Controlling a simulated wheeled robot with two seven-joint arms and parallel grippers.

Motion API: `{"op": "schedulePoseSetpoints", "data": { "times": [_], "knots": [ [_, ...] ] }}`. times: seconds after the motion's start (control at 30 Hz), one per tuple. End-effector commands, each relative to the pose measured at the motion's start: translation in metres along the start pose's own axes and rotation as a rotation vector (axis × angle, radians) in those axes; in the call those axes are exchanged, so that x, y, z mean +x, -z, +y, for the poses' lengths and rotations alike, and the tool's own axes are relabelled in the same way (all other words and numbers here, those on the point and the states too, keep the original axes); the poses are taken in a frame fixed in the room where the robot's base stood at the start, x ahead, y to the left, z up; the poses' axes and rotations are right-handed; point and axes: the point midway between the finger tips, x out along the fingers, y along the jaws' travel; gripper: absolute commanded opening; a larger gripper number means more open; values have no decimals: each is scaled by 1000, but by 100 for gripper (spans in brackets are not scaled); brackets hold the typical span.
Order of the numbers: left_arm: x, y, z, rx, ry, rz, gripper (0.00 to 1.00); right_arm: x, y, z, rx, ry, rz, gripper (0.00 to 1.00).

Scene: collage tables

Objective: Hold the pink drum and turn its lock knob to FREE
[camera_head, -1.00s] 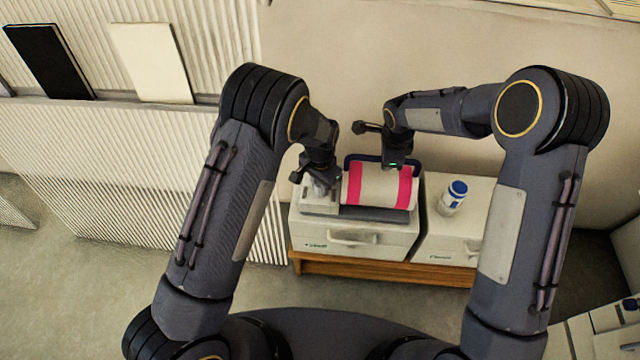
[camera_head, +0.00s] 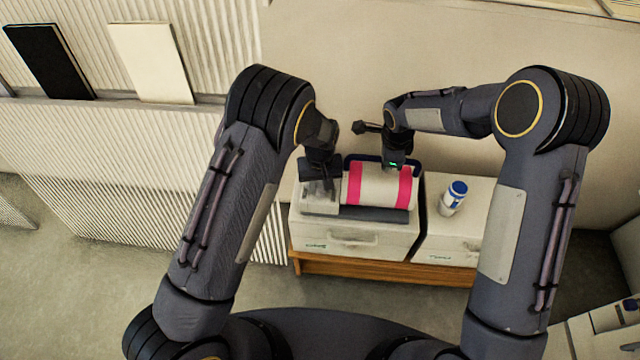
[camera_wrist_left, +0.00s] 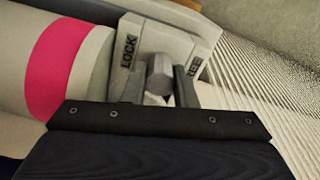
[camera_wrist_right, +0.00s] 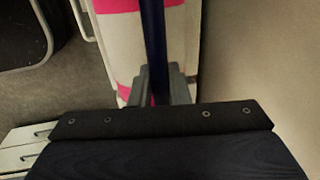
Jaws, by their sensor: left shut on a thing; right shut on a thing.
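The pink drum (camera_head: 378,187) is a pale cylinder with pink bands, lying on its side in a grey stand on a white cabinet. My right gripper (camera_head: 394,168) is shut on the drum's dark blue bar (camera_wrist_right: 153,40), which runs between its fingers (camera_wrist_right: 158,88) in the right wrist view. My left gripper (camera_head: 320,187) is at the drum's left end. In the left wrist view, its fingers (camera_wrist_left: 160,90) are shut on the grey lock knob (camera_wrist_left: 160,72). The word LOCK is left of the knob; FREE is right, partly hidden by a finger. The knob's exact pointing is unclear.
A white bottle with a blue cap (camera_head: 453,196) stands on the neighbouring white cabinet (camera_head: 480,205), right of the drum. A wooden base (camera_head: 350,268) is under the cabinets. A wall is close behind. A ribbed panel (camera_head: 130,170) is at left.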

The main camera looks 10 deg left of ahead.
Motion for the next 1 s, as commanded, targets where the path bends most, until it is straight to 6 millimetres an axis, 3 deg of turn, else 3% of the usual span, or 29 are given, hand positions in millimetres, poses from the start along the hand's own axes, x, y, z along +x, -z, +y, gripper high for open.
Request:
{"op": "schedulePoseSetpoints", "data": {
  "times": [0.5, 1.0],
  "knots": [
    [-1, 0, 0, -420, 0, 1, 2, 0, 0, 0, 0, 1, 0, 0],
    [-1, 0, 0, -562, -1, 0, 2, 0, 0, 0, 0, 1, 0, 0]
  ]
}}
